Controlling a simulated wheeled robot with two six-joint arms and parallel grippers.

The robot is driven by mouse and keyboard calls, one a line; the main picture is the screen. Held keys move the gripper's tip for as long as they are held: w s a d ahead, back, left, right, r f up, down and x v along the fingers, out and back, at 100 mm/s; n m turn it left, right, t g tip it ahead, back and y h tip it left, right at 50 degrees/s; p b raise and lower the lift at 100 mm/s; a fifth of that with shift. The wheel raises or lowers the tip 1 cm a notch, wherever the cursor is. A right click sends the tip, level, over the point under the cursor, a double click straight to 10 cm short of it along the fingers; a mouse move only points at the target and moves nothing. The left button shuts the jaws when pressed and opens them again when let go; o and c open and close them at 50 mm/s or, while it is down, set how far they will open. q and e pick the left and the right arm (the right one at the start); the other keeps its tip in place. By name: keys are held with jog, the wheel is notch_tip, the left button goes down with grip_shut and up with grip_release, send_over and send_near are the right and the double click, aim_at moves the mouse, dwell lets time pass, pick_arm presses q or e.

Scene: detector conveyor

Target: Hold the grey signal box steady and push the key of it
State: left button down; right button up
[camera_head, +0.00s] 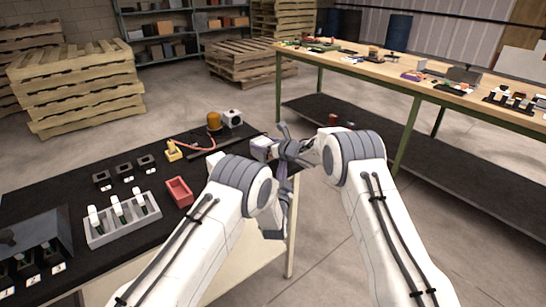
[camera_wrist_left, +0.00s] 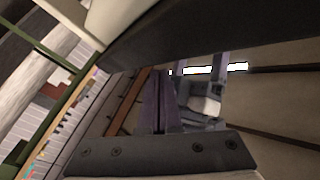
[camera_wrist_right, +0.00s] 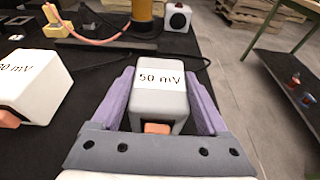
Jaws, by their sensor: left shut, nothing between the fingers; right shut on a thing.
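The light grey signal box (camera_wrist_right: 160,100) carries a "50 mV" label in the right wrist view. Its orange key (camera_wrist_right: 158,128) is on the side facing my palm. My right gripper (camera_head: 272,149) is shut on the box, with a purple finger along each side. In the head view the box (camera_head: 260,147) is at the dark table's right edge. My left gripper (camera_head: 285,172) is shut and empty, just below the right one. In the left wrist view its closed fingers (camera_wrist_left: 160,100) point toward the right gripper, with a pale block (camera_wrist_left: 205,104) beyond them. The key is hidden there.
A second pale box (camera_wrist_right: 32,88) with an orange key stands left of the held one in the right wrist view. The dark table (camera_head: 75,183) also holds a red bin (camera_head: 179,191), a grey rack (camera_head: 125,228), a yellow block (camera_head: 173,151) and an orange cylinder (camera_head: 214,121).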

pick_arm(q)
jog(key=shift+s+d, duration=0.8)
jog(key=shift+s, duration=0.25)
pick_arm(e)
jog(key=o, duration=1.6)
jog(key=shift+c, duration=0.2)
